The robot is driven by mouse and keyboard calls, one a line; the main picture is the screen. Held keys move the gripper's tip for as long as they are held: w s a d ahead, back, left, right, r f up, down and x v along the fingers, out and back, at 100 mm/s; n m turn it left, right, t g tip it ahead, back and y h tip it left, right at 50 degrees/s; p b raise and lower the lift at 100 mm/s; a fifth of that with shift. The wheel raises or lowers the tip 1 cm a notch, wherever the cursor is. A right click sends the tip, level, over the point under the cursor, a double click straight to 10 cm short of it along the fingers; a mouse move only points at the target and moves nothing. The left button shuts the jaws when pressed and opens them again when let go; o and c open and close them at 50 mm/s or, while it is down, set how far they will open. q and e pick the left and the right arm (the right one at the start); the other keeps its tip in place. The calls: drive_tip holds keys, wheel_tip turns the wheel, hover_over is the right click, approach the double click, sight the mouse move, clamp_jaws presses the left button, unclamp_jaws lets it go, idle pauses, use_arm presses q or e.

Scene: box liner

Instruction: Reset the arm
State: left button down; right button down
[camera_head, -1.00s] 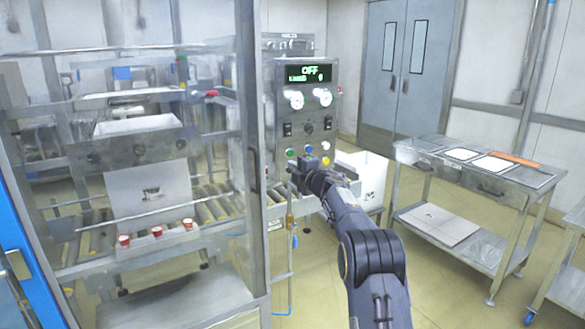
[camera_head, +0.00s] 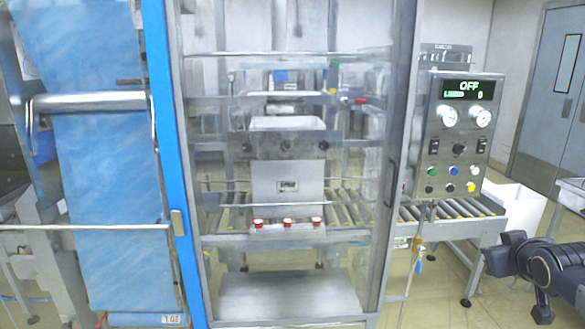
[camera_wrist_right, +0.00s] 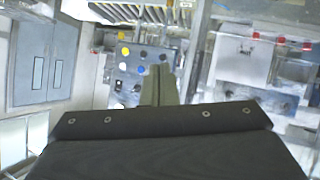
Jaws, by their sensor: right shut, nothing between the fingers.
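My right arm comes in at the lower right of the head view. Its gripper (camera_head: 494,262) points left, apart from the control panel (camera_head: 456,140) and below and to the right of it. In the right wrist view the two fingers (camera_wrist_right: 159,86) lie together, shut and empty. The panel also shows upside down beyond them (camera_wrist_right: 135,70). My left gripper is not in view.
A glass-doored machine cabinet (camera_head: 175,170) with a blue frame stands in the middle. Blue liner film (camera_head: 105,200) hangs at the left. A roller conveyor (camera_head: 455,210) runs out below the panel. A white box (camera_head: 512,205) stands behind my right arm. Open floor lies at the lower right.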

drive_tip(key=s+a+f+g+y, duration=0.2)
drive_tip(key=s+a+f, duration=0.2)
drive_tip(key=s+a, duration=0.3)
drive_tip(key=s+a+f+m+g+y, duration=0.1)
drive_tip(key=s+a+f, duration=0.4)
drive_tip(key=s, duration=0.5)
drive_tip(key=s+a+f+m+g+y, duration=0.1)
drive_tip(key=s+a+f+g+y, duration=0.2)
drive_tip(key=s+a, duration=0.6)
wheel_tip(320, 180, down, 2)
drive_tip(key=shift+s+a+f+y, duration=0.2)
drive_tip(key=shift+a+f+y, duration=0.05)
drive_tip(key=shift+a+y, duration=0.35)
drive_tip(key=shift+d, duration=0.1)
